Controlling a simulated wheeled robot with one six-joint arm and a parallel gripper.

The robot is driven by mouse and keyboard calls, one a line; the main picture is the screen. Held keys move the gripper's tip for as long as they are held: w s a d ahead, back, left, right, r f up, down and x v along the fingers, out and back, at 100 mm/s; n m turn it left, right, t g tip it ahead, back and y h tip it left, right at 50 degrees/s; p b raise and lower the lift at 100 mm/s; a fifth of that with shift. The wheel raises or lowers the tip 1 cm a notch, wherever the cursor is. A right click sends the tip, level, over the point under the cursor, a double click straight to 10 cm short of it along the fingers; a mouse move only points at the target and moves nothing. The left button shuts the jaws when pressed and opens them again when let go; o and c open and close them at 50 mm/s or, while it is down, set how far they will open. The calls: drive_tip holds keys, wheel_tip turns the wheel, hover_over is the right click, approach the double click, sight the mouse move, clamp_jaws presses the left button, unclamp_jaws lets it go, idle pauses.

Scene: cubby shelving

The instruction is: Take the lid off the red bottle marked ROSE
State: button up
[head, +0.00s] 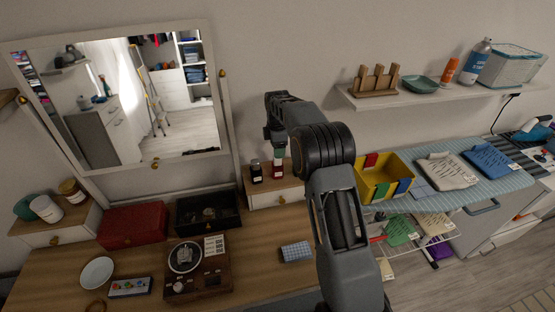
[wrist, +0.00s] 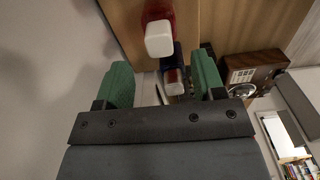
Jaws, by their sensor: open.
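A red bottle (head: 277,171) stands on the small white drawer unit right of the mirror. In the wrist view the red bottle (wrist: 156,12) shows with a pale, blocky lid (wrist: 159,39) on it. Its marking cannot be read. My gripper (head: 278,148) is just above this bottle in the head view. In the wrist view my gripper (wrist: 161,80) has its green fingers wide apart with nothing held between them. The red bottle's lid appears beyond the fingertips; I see no contact.
A dark bottle (head: 256,171) stands close left of the red one; in the wrist view a dark blue bottle (wrist: 177,57) with a pale lid is close by. A mirror (head: 130,100) stands left. A yellow bin (head: 378,184) is right. A black box (head: 208,209) sits lower left.

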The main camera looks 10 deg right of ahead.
drive_tip(key=shift+f+p, duration=0.85)
drive_tip(key=shift+f, duration=1.7)
drive_tip(key=shift+c, duration=0.4)
drive_tip(key=c, duration=0.9)
